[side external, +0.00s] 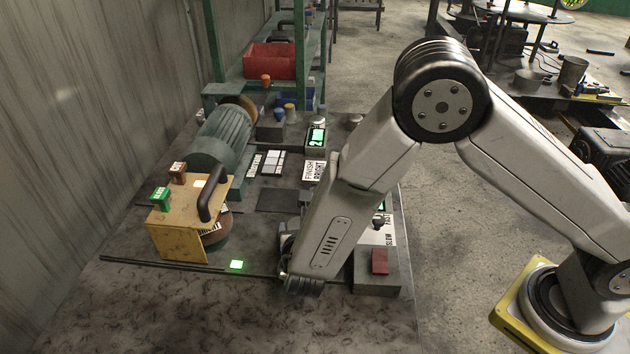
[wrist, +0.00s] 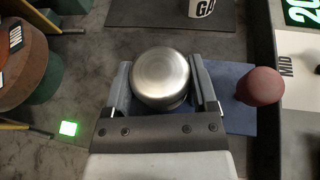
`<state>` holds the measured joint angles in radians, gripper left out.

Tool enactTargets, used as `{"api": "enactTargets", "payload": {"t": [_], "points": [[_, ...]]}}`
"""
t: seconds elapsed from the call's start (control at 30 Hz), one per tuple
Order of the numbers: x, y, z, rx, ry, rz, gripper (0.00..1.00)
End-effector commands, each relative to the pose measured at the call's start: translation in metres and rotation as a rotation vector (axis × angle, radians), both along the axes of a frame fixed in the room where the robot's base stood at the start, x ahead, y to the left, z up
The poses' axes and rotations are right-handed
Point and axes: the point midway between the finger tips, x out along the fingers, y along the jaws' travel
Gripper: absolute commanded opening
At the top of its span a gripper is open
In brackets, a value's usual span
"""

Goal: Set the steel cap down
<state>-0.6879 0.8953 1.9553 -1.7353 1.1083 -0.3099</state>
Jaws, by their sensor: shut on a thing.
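The steel cap (wrist: 160,78) is a round, shiny silver piece in the wrist view. It sits between the two fingers of my gripper (wrist: 163,88), which is shut on it. A blue mat (wrist: 238,84) lies below and to the right of the cap; I cannot tell whether the cap touches it. In the side external view my arm hides the cap and most of my gripper (side external: 290,262), which is low over the front of the bench.
A dark red ball-shaped knob (wrist: 260,86) stands close to the right finger. A green-lit square (wrist: 69,128) is at lower left. The bench motor (side external: 222,135) and a yellow guard box (side external: 180,222) stand left. A dark mat (side external: 280,200) lies behind my gripper.

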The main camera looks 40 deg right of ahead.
Motion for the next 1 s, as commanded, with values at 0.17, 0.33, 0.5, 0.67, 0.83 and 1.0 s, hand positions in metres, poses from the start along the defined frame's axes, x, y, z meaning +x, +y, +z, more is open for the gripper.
{"api": "enactTargets", "payload": {"t": [0.17, 0.33, 0.5, 0.67, 0.83, 1.0], "points": [[0.000, 0.000, 0.000, -0.001, -0.001, 0.000, 0.01], [0.000, 0.000, -0.003, -0.001, 0.001, 0.000, 0.81], [0.000, 0.000, -0.003, -0.001, 0.001, 0.000, 1.00], [0.000, 0.000, -0.002, -0.001, 0.001, 0.000, 1.00], [-0.001, 0.001, 0.001, 0.000, 0.000, 0.001, 1.00], [-0.012, 0.009, 0.006, -0.001, 0.001, 0.003, 1.00]]}}
